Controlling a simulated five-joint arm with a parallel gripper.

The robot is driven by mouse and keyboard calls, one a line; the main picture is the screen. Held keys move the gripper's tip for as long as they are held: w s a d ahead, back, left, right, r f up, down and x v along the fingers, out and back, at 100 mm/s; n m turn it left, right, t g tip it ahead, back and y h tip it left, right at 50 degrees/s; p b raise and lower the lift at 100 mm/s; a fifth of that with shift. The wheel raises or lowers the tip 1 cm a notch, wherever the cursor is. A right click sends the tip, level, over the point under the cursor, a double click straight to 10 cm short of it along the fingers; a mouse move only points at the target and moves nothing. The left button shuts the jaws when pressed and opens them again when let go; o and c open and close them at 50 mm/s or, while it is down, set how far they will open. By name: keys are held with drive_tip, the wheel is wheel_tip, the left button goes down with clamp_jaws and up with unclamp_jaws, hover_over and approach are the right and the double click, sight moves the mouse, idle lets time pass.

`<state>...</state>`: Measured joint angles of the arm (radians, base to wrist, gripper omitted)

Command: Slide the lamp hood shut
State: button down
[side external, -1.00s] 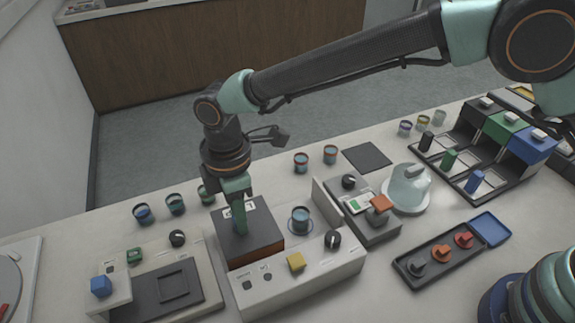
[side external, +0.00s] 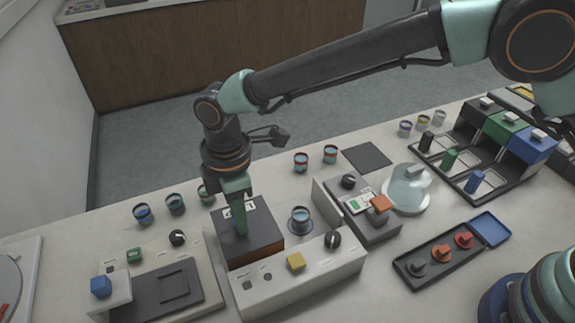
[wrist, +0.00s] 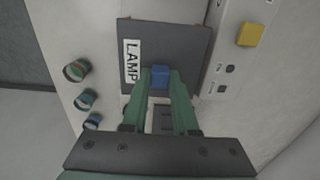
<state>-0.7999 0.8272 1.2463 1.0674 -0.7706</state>
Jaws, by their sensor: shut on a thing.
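The lamp hood (side external: 264,246) is a dark box with a brown front and a white label, at the left end of the white lamp unit (side external: 315,282). In the wrist view the hood (wrist: 190,40) shows its LAMP label and a blue knob (wrist: 160,77) on top. My gripper (side external: 240,232) points down at the hood's top; its green fingers (wrist: 161,88) are shut on the blue knob. A teal cup (side external: 300,217) stands uncovered to the right of the hood. What lies under the hood is hidden.
A heated press unit (side external: 372,222) stands to the right, and a pad station (side external: 165,284) to the left. Several small cups (side external: 175,204) line the back.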

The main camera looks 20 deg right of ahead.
drive_tip(key=shift+s, duration=0.1)
idle(0.3)
drive_tip(key=d, duration=1.1)
drive_tip(key=shift+d+r, duration=0.1)
drive_tip(key=shift+d, duration=0.2)
drive_tip(key=c, duration=0.7)
unclamp_jaws()
wheel_tip(320, 180, up, 12)
